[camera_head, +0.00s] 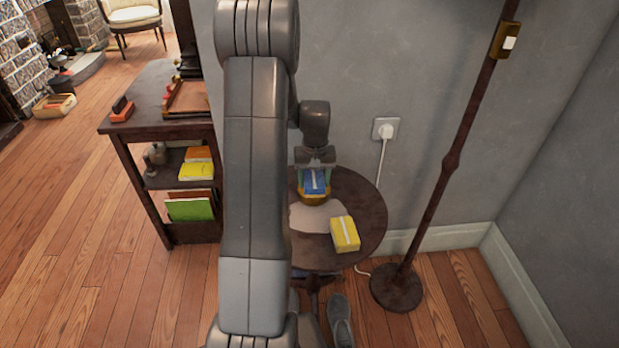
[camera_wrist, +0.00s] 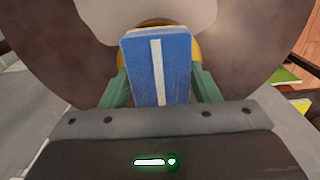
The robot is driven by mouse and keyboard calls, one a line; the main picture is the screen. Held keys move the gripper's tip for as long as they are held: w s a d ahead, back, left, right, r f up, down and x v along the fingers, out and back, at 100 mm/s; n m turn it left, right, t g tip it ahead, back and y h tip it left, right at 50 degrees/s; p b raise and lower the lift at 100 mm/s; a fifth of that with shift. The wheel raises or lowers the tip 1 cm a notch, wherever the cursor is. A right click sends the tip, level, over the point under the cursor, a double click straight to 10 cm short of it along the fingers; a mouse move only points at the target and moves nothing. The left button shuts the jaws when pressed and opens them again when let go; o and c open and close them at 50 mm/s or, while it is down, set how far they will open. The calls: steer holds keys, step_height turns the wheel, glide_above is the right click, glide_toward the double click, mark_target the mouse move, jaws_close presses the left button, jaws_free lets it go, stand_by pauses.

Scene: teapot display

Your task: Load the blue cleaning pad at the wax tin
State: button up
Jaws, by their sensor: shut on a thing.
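The blue cleaning pad (camera_head: 314,181) has a pale stripe and is held between the fingers of my gripper (camera_head: 314,176). In the wrist view the pad (camera_wrist: 160,85) sits between the two green fingers of my gripper (camera_wrist: 160,88). The wax tin (camera_head: 314,197) is a round yellow-brown tin on the small round table (camera_head: 366,215). The pad is over the tin and hides most of its inside. In the wrist view only a bit of yellow rim (camera_wrist: 194,47) shows behind the pad. I cannot tell whether pad and tin touch.
A yellow pad (camera_head: 345,234) with a pale stripe lies on the table, right of and nearer than the tin. A pale cloth or patch (camera_head: 308,217) lies beside it. A floor lamp pole (camera_head: 452,160) stands at the right. A dark shelf (camera_head: 150,125) stands at the left.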

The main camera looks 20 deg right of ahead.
mark_target(313, 178)
steer(key=shift+r+p, duration=2.2)
steer(key=shift+r, duration=1.1)
steer(key=shift+a, duration=0.1)
